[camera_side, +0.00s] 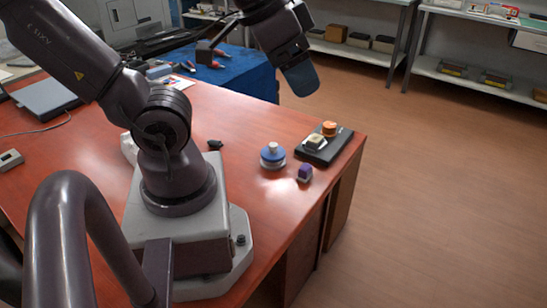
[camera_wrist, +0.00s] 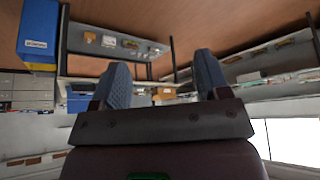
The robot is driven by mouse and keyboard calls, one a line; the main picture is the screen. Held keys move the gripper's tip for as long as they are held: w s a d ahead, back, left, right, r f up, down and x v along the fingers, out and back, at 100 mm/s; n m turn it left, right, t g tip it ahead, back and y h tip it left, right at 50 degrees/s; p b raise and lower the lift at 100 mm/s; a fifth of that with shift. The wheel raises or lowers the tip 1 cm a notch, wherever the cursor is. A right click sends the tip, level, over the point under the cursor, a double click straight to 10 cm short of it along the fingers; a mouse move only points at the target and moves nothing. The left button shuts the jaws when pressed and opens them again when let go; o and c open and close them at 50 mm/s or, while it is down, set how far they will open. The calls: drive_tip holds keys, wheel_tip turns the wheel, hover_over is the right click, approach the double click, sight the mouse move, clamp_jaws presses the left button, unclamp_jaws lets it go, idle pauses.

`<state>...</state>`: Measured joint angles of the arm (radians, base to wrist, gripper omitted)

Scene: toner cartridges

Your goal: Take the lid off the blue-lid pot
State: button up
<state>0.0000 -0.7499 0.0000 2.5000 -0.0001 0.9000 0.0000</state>
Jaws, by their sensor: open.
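The blue-lid pot (camera_side: 272,158) stands upright on the red-brown table, near its right edge. A blue lid with a pale knob on top (camera_side: 272,147) sits on it. My gripper (camera_side: 302,80) is high above and beyond the table's far right side, well apart from the pot. In the wrist view my gripper (camera_wrist: 162,80) shows two blue-grey fingers spread apart, with nothing between them. The pot is not in the wrist view, which faces the room and shelves.
A black tray (camera_side: 318,154) beside the pot holds an orange round piece (camera_side: 329,128) and a cream block (camera_side: 315,141). A small purple-topped item (camera_side: 305,172) stands just right of the pot. A small black object (camera_side: 215,144) lies to the left.

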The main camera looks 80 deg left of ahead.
idle(0.3)
drive_tip(key=o, duration=0.6)
drive_tip(key=shift+c, duration=0.2)
